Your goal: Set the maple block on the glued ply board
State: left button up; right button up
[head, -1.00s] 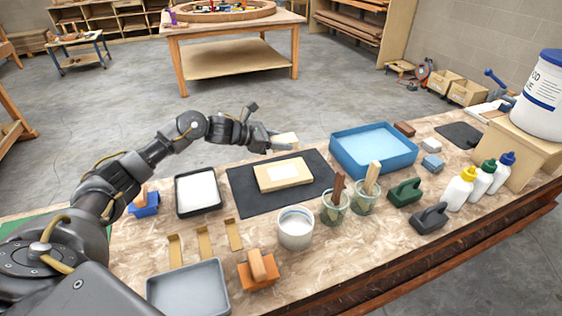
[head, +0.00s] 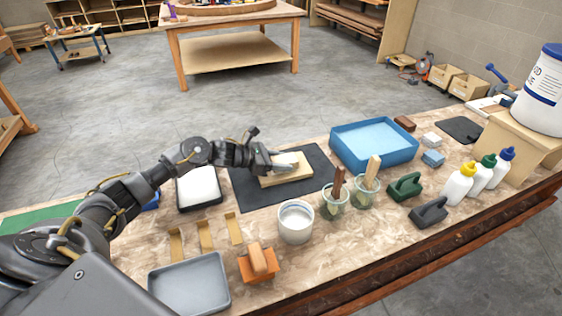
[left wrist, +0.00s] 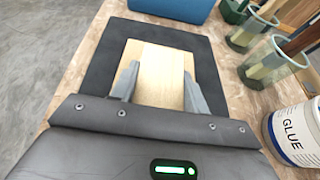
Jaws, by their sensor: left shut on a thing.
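The ply board (head: 301,174) is a pale rectangle lying on a dark mat (head: 243,195). My left gripper (head: 281,166) is over the board, low, with its fingers pointing right. It is shut on the maple block (left wrist: 158,88), which shows as pale wood between the two fingers in the left wrist view. Block and board are nearly the same colour, so their edges blend. The gripper hides most of the block in the head view. I cannot tell whether the block touches the board. My right gripper is not in view.
A white tub (head: 296,223) and cups with sticks (head: 335,199) stand in front of the mat. A blue tray (head: 374,146) is at its right, a black-rimmed tray (head: 198,188) at its left. Glue bottles (head: 459,184) stand farther right.

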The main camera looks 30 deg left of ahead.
pick_arm(q)
jog(key=shift+f, duration=0.1)
jog(key=o, duration=1)
jog(key=shift+c, duration=0.2)
jog(key=shift+o, duration=0.6)
